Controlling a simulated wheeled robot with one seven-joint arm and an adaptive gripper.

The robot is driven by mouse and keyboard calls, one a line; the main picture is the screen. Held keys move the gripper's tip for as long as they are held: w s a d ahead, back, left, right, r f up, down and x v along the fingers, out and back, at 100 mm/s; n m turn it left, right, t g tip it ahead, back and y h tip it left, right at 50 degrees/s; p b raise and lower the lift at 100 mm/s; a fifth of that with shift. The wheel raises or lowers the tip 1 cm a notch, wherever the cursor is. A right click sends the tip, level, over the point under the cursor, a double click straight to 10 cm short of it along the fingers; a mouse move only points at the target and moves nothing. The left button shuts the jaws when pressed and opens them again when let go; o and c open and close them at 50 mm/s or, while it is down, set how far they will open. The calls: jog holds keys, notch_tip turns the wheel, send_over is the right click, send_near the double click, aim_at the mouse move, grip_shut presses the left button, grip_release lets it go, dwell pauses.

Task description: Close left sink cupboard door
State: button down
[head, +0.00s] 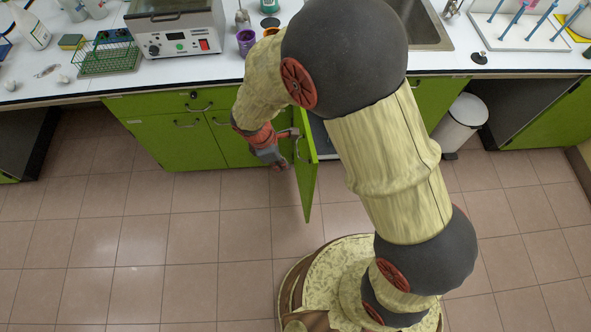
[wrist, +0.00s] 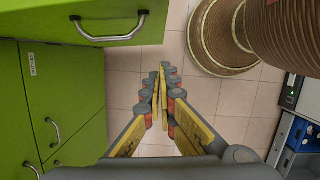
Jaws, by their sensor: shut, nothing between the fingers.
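The left sink cupboard door (head: 309,180) is green and stands open, swung out from the cabinet front, seen nearly edge-on in the head view. In the wrist view the green panel with a metal handle (wrist: 110,30) across the top appears to be this door. My gripper (head: 279,166) is left of the door, on its handle side, low in front of the cabinets. In the wrist view my gripper (wrist: 162,88) points down toward the floor, its fingers together and empty. A small gap seems to lie between fingers and door; contact cannot be told. My arm partly hides the cupboard opening.
Closed green cabinet fronts (head: 160,142) with handles stand left of the gripper. A white bin (head: 463,122) stands right of the sink (head: 425,25). The worktop holds a lab device (head: 178,30) and a green rack (head: 108,58). The tiled floor at left is clear.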

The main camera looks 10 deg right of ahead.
jog(key=d+f+b, duration=0.4)
jog(key=d+f, duration=0.2)
jog(key=f, duration=0.3)
jog(key=shift+w+d+b, duration=0.15)
jog(key=shift+w+b, duration=0.05)
jog(key=shift+b, duration=0.15)
